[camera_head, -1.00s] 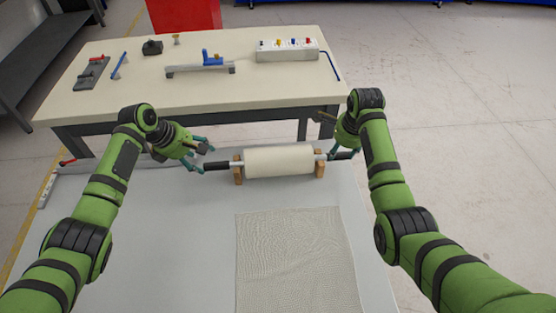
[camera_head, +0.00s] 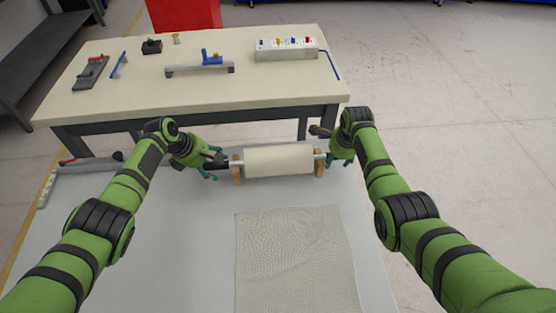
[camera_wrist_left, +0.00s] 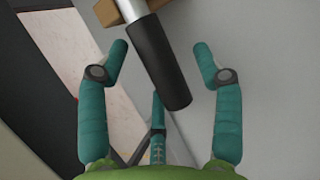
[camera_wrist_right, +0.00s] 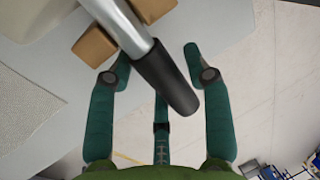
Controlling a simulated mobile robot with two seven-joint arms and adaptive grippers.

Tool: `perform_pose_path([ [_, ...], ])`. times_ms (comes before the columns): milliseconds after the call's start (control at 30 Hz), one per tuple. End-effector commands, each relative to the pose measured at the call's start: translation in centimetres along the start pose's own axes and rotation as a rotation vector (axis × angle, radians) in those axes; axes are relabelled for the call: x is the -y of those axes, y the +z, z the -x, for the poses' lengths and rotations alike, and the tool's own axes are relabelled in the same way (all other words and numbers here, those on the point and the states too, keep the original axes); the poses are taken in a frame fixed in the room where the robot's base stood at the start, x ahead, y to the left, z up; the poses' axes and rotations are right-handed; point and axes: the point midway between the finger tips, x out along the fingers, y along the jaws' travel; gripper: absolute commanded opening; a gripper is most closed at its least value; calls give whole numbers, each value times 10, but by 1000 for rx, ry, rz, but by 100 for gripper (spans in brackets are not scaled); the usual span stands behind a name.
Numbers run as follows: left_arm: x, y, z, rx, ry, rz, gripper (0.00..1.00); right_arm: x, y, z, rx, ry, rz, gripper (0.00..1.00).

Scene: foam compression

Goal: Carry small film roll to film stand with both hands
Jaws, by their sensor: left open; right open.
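The small film roll (camera_head: 279,160) is a cream cylinder on a metal bar with black handles. It rests level on two wooden supports, the left one (camera_head: 238,172) and the right one (camera_head: 319,167), which seem to form the film stand, on the grey table. My left gripper (camera_head: 213,170) is open at the left end; its wrist view shows the black handle (camera_wrist_left: 160,62) between the spread teal fingers (camera_wrist_left: 160,75). My right gripper (camera_head: 338,160) is open at the right end, with the other black handle (camera_wrist_right: 165,78) between its fingers (camera_wrist_right: 155,75). Finger contact cannot be told.
A folded patterned sheet (camera_head: 296,260) lies on the grey table in front of the roll. A cream workbench (camera_head: 130,90) behind holds a power strip (camera_head: 287,50), a blue-handled tool (camera_head: 200,67) and other small items. The grey table is clear left of the sheet.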

Motion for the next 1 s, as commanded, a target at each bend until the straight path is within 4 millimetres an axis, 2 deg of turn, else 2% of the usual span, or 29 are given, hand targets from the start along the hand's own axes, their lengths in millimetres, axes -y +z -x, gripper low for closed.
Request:
perform_pose_path([
  [67, 0, 0, 0, 0, 0, 0, 62, 0, 0, 0, 0, 0, 0, 46],
  [100, 0, 0, 0, 0, 0, 0, 46, 0, 0, 0, 0, 0, 0, 30],
  [167, 0, 0, 0, 0, 0, 0, 22, 0, 0, 0, 0, 0, 0, 6],
  [200, 0, 0, 0, 0, -1, 0, 6, 0, 0, 0, 0, 1, 0, 0],
  [233, 0, 0, 0, 0, -1, 0, 0, 0, 0, 0, 0, 1, 0, 0],
  [667, -2, 3, 5, 2, 2, -2, 0, 3, 0, 6, 0, -5, 0, 0],
  [1000, -10, 14, 30, 2, 3, -2, 0, 11, 0, 33, 0, -6, 1, 0],
])
